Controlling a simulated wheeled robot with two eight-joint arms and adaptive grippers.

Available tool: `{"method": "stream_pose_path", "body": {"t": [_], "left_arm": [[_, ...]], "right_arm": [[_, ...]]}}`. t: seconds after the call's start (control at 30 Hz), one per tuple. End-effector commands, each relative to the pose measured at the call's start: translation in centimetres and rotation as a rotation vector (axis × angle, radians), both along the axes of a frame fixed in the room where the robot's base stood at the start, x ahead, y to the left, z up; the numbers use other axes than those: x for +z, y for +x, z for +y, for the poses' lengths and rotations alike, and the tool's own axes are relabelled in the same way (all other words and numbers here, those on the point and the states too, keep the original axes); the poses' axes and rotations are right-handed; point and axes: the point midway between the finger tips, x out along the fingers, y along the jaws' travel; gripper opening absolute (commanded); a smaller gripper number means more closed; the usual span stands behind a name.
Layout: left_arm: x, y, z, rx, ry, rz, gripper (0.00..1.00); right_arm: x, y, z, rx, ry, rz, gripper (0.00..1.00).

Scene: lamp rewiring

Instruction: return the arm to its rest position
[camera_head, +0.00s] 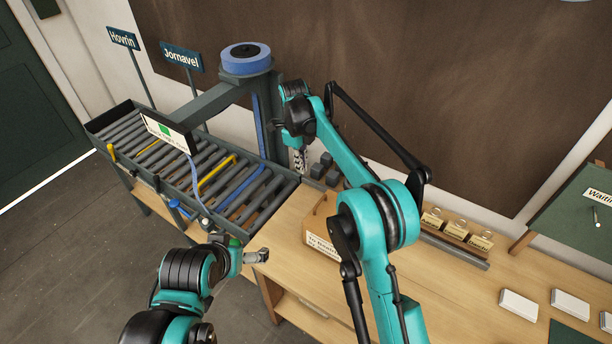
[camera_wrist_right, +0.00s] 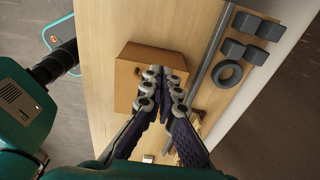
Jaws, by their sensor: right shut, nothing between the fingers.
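My right arm is teal and black and reaches over the bench in the head view. Its gripper (camera_head: 300,160) points down beside the dark post of the roller stand. In the right wrist view the right gripper's fingers (camera_wrist_right: 160,72) are together with nothing between them, above a brown box (camera_wrist_right: 128,72). My left gripper (camera_head: 258,257) is low in the head view, near the front edge of the bench and the end of the rollers. Its fingers are too small to tell whether they are apart.
The roller conveyor (camera_head: 225,180) runs to the left, with signs (camera_head: 182,57) behind it. A blue-topped post (camera_head: 246,66) stands close to my right gripper. The brown box (camera_head: 318,215) sits on the bench under my right arm. Grey blocks (camera_head: 322,166) lie behind it. White cards (camera_head: 518,304) lie at right.

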Motion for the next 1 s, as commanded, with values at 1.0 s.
{"method": "stream_pose_path", "body": {"t": [1.0], "left_arm": [[-6.2, 0.0, 0.0, 0.0, 0.0, 0.0, 0.99]], "right_arm": [[6.5, -7.9, -10.3, 0.775, 0.008, -0.195, 0.0]]}}
